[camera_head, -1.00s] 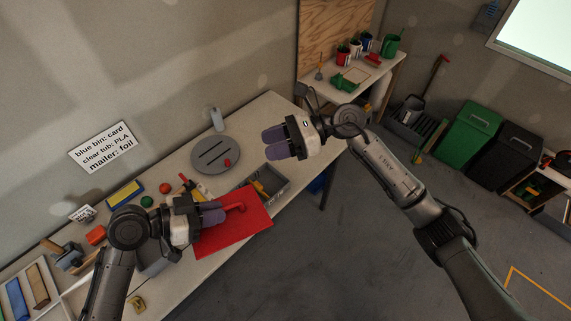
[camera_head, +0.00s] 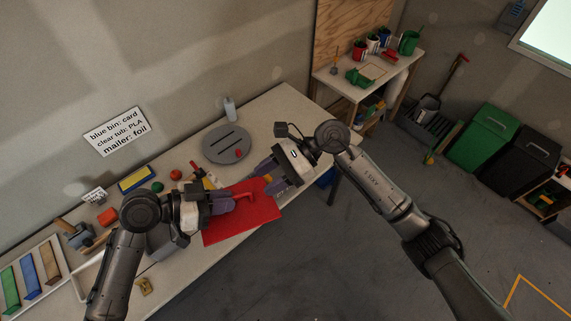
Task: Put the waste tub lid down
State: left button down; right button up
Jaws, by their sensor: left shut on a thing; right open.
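The red waste tub lid (camera_head: 243,226) is a flat red panel with a raised handle (camera_head: 240,196). My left gripper (camera_head: 224,203) is shut on the lid at its handle side, over the front edge of the bench. I cannot tell whether the lid touches the bench. My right gripper (camera_head: 264,178) is open, just above and right of the lid, over the place of a grey open box that it now mostly hides. A yellow piece shows by its fingers.
A round grey slotted disc (camera_head: 226,144) with a red knob lies on the bench (camera_head: 285,107) behind. A tray with coloured strips (camera_head: 32,277) stands far left. The back right bench is clear.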

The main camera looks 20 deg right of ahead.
aim_at(254, 197)
jog(key=shift+x, duration=2.35)
jog(key=shift+d, duration=0.1)
grip_shut()
pick_arm(q)
jog(key=c, duration=1.1)
grip_release()
